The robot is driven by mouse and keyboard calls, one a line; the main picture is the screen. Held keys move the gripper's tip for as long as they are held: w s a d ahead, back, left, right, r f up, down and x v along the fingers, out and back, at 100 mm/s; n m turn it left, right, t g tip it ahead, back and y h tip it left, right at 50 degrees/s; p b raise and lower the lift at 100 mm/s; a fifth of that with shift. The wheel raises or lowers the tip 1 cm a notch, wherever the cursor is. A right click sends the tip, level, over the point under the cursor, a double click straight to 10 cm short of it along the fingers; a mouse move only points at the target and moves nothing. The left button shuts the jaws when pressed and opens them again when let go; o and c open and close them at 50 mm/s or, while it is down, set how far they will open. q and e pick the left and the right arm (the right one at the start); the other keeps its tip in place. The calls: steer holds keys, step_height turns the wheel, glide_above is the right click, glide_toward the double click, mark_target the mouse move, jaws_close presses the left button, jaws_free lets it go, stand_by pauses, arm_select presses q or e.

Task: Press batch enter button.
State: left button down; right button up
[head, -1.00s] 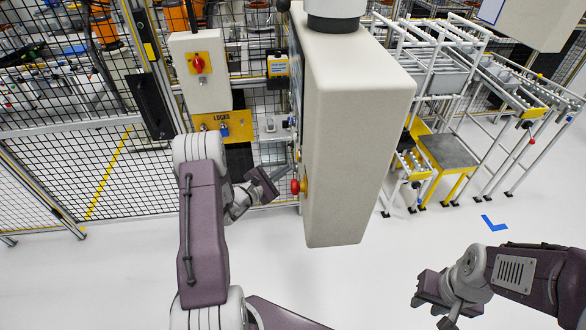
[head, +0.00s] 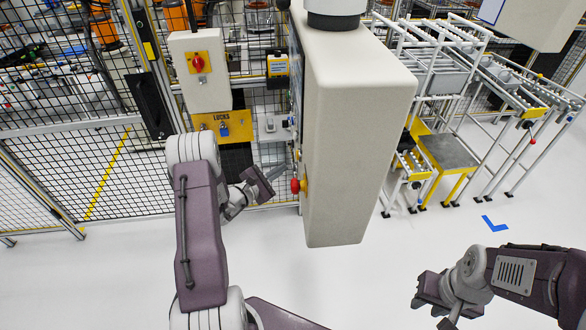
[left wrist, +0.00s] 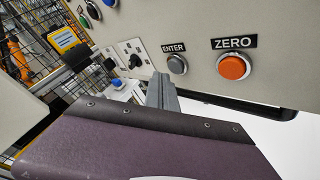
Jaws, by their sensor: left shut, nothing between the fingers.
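The ENTER button (left wrist: 177,64) is a round grey button under a black ENTER label on the light panel in the left wrist view. The tip of my left gripper (left wrist: 160,80) is shut, empty and just left of and below the button in that view; I cannot tell whether it touches the panel. In the head view my left gripper (head: 279,171) is beside the left face of the hanging control box (head: 360,130); that face is nearly edge-on, so the button is hidden there. My right gripper (head: 432,300) hangs at the lower right, its finger gap unclear.
An orange ZERO button (left wrist: 234,67) is right of ENTER, and a black selector knob (left wrist: 134,61) is left of it. A red emergency-stop button (head: 296,186) sticks out low on the box. A mesh fence (head: 75,175) stands behind.

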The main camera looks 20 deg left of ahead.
arm_select(q)
steer(key=shift+a, duration=0.1)
steer(key=s+a, duration=0.2)
steer(key=a, duration=0.1)
steer(key=a+b, duration=0.1)
steer(key=a, duration=0.1)
steer(key=shift+s+a, duration=0.1)
steer(key=shift+s, duration=0.3)
stand_by(0.6)
